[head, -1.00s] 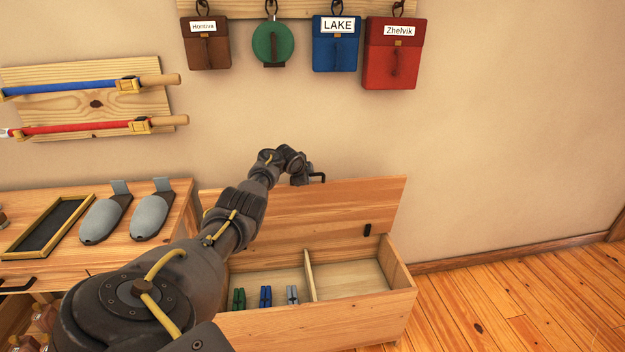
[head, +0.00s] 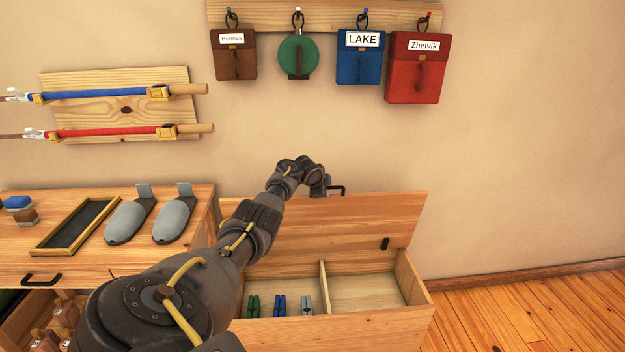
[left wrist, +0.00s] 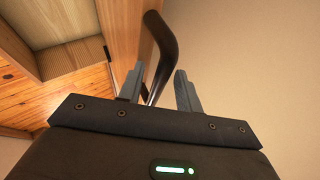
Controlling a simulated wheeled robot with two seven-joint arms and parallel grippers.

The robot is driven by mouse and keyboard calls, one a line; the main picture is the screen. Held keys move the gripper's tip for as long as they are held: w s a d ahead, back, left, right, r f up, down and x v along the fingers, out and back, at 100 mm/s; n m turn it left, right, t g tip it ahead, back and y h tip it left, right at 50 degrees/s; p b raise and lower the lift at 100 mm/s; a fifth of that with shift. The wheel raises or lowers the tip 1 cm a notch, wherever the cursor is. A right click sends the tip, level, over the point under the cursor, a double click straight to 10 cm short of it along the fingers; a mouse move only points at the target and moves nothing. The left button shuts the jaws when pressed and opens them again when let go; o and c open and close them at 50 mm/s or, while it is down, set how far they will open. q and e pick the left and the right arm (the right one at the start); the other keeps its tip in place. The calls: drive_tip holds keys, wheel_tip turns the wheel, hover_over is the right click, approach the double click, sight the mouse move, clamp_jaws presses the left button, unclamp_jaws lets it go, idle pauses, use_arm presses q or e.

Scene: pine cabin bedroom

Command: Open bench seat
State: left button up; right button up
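The bench seat is a pale pine box (head: 370,328) with its lid (head: 360,218) raised, standing up at the back near the wall. A black handle (head: 338,189) sits near the lid's top edge. My left gripper (head: 324,186) is up at this handle. In the left wrist view, the two fingers (left wrist: 158,76) stand apart with the dark curved handle (left wrist: 166,48) passing between them. Gaps show on both sides, so the gripper looks open. My left arm hides the left part of the bench. My right gripper is not in view.
Inside the bench are a divider (head: 324,283) and green, blue and grey clips (head: 280,305). A table (head: 190,255) with a framed black tray (head: 75,226) and grey slippers stands left. Bags hang above. Floor (head: 500,310) at right is clear.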

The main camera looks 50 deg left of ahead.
use_arm(q)
drive_tip(key=a+p+v, duration=0.1)
drive_tip(key=p+v, duration=0.1)
drive_tip(key=v, duration=0.8)
drive_tip(key=shift+s+r+p, duration=0.25)
drive_tip(key=shift+p, duration=0.05)
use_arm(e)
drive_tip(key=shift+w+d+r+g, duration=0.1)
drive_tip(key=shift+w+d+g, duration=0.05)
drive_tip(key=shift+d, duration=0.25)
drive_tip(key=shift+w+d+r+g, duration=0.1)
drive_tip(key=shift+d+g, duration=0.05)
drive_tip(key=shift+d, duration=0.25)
use_arm(q)
drive_tip(key=shift+a, duration=0.1)
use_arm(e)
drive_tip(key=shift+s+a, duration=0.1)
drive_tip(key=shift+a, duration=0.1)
